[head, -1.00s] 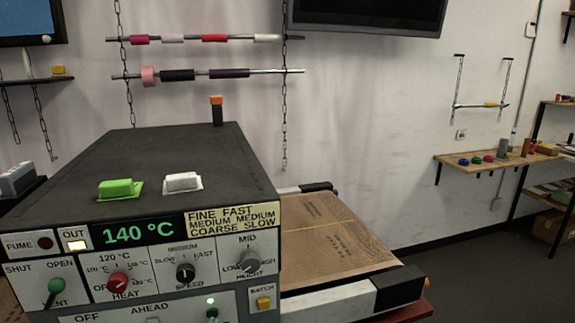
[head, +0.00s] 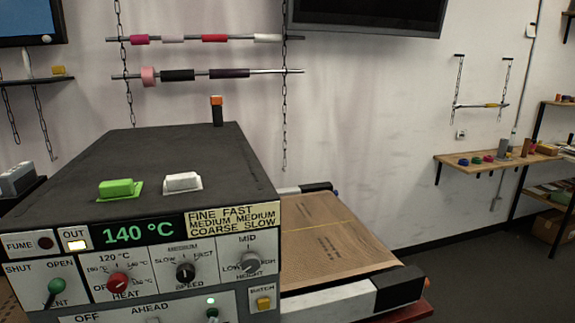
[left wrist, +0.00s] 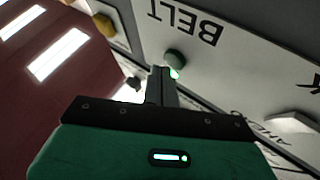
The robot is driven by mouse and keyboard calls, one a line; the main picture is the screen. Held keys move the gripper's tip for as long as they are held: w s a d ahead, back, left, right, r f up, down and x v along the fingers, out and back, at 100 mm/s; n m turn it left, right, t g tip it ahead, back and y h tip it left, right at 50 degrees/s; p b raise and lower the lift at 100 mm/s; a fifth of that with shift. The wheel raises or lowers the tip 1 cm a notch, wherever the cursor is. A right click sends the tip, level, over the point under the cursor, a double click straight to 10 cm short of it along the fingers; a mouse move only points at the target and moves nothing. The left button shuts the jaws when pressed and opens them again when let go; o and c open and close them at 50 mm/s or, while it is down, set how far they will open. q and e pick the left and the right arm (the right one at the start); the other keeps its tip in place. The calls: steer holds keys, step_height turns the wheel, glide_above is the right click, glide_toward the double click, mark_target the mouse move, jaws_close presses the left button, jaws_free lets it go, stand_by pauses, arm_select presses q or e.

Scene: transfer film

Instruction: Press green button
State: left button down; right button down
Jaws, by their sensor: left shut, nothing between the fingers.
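The green button (left wrist: 175,58) is a small round knob on the light panel, beside the BELT lettering in the left wrist view. In the head view it shows low on the machine's front (head: 212,312), under a small lit green lamp (head: 210,301). My left gripper (left wrist: 165,73) is shut and empty, its fingertips close to the button and the lamp's green glow. I cannot tell whether they touch. Neither gripper shows in the head view.
The dark-topped machine (head: 150,155) carries a red heat knob (head: 117,283), a green vent lever (head: 55,287) and a yellow batch button (head: 263,303). A green block (head: 116,188) and a white block (head: 182,182) sit on top. A brown conveyor belt (head: 330,270) extends right.

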arm_select(q)
steer(key=shift+w+a, duration=0.1)
steer(key=shift+w, duration=0.3)
steer(key=shift+s, duration=0.45)
steer(key=s+d+p, duration=0.2)
steer(key=s, duration=0.3)
steer(key=shift+s, duration=0.4)
stand_by(0.3)
